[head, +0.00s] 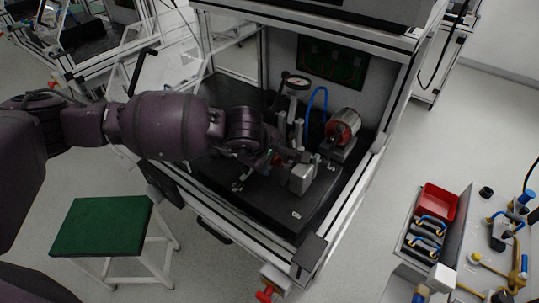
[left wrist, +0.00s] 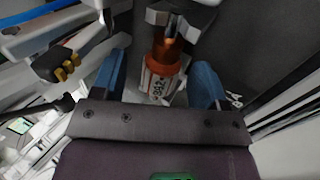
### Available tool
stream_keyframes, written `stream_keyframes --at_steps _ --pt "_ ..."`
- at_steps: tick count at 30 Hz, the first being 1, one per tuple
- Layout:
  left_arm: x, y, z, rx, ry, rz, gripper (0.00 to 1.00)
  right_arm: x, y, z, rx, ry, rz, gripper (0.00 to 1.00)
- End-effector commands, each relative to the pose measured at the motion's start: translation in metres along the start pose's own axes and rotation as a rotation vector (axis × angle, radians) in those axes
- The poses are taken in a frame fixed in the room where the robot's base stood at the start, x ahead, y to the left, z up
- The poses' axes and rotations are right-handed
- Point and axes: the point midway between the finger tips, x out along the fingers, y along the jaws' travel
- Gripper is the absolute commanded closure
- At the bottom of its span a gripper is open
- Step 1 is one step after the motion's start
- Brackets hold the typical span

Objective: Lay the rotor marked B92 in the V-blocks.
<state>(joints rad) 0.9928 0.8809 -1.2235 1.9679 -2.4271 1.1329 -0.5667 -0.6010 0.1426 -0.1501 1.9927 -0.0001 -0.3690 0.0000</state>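A rotor (left wrist: 163,75) with copper windings and a pale label shows in the left wrist view. The label's characters are turned and small; they look like B92, but I cannot read them surely. The rotor's shaft end is at a grey metal V-block (left wrist: 182,14); I cannot tell whether it rests in it. My left gripper (left wrist: 158,85) has its blue fingers apart on either side of the rotor, with gaps. In the head view my left gripper (head: 279,159) is low over the black bench, beside a silver block (head: 301,179). It mostly hides the rotor there. My right gripper is not in view.
A dial gauge (head: 296,82) on a stand and a blue hose (head: 318,100) rise behind the gripper. A cylindrical stator (head: 343,126) with a red ring stands to the right. The front of the black bench top (head: 270,205) is mostly clear. A green-topped stool (head: 101,226) stands front left.

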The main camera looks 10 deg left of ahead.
Motion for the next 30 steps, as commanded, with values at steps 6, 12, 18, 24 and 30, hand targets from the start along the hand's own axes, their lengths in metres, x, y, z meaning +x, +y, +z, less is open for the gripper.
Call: stream_keyframes --at_steps 6,12,18,24,30 --pt "0.001 -0.001 0.000 0.000 0.000 -0.002 0.33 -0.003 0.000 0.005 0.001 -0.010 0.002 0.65" --pt "-0.015 0.000 -0.001 0.000 0.001 0.001 0.33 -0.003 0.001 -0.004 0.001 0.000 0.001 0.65" --pt "-0.053 0.001 -0.001 0.001 0.001 0.002 0.33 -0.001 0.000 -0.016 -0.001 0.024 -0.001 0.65" --pt "-0.086 0.000 0.000 0.001 0.000 0.002 0.33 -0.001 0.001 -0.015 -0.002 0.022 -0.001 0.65" --pt "-0.104 0.000 0.000 0.000 0.001 0.000 0.33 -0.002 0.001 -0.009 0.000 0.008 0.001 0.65"
